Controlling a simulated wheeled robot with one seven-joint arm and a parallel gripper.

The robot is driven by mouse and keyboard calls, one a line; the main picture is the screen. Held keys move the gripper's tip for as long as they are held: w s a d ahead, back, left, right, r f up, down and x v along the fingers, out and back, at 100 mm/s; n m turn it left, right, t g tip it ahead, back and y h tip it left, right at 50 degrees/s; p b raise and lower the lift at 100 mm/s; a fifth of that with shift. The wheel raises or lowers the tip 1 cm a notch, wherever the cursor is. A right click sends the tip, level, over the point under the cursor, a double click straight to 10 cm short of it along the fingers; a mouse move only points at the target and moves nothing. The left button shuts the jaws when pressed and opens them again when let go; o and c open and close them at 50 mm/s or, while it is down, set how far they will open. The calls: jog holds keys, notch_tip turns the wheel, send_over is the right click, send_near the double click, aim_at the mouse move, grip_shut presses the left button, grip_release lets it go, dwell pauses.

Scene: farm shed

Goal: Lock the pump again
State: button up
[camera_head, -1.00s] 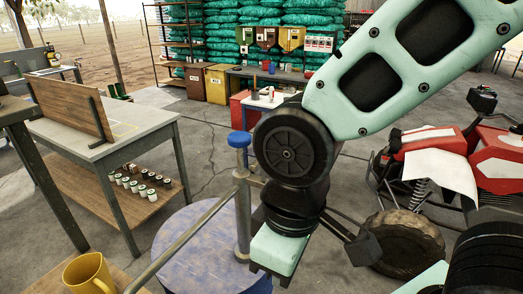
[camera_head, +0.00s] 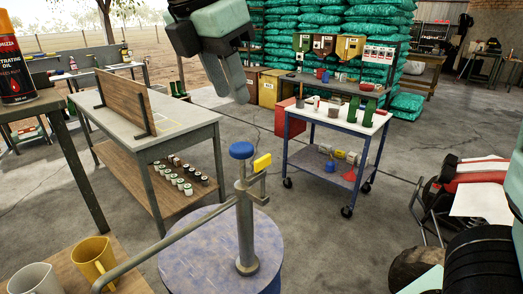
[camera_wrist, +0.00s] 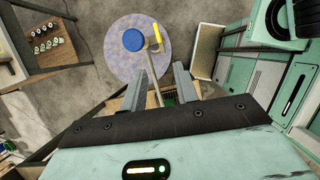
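The pump (camera_head: 243,215) stands upright on a blue drum (camera_head: 195,240). It has a blue cap (camera_head: 241,150) and a long grey pipe (camera_head: 180,245) running down to the left. A small yellow piece (camera_head: 262,163) sits at the right of the pump head; whether it is a lock or a tag is too small to tell. In the wrist view the blue cap (camera_wrist: 133,40) and the yellow piece (camera_wrist: 157,33) show beyond my fingers.
A workbench (camera_head: 165,138) with a wooden backboard stands at the left, small jars on its shelf. A wheeled cart (camera_head: 335,125) stands behind the pump to the right. Mugs (camera_head: 93,262) stand at the front left. A red vehicle (camera_head: 475,180) is at the right. Floor between is clear.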

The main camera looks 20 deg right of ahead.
jog(key=r, duration=0.1)
jog(key=p, duration=0.1)
send_near(262, 158)
jog(key=shift+n, duration=0.3)
jog(key=x, duration=0.8)
jog(key=shift+d+f, duration=0.15)
jog(key=shift+f, duration=0.25)
grip_shut()
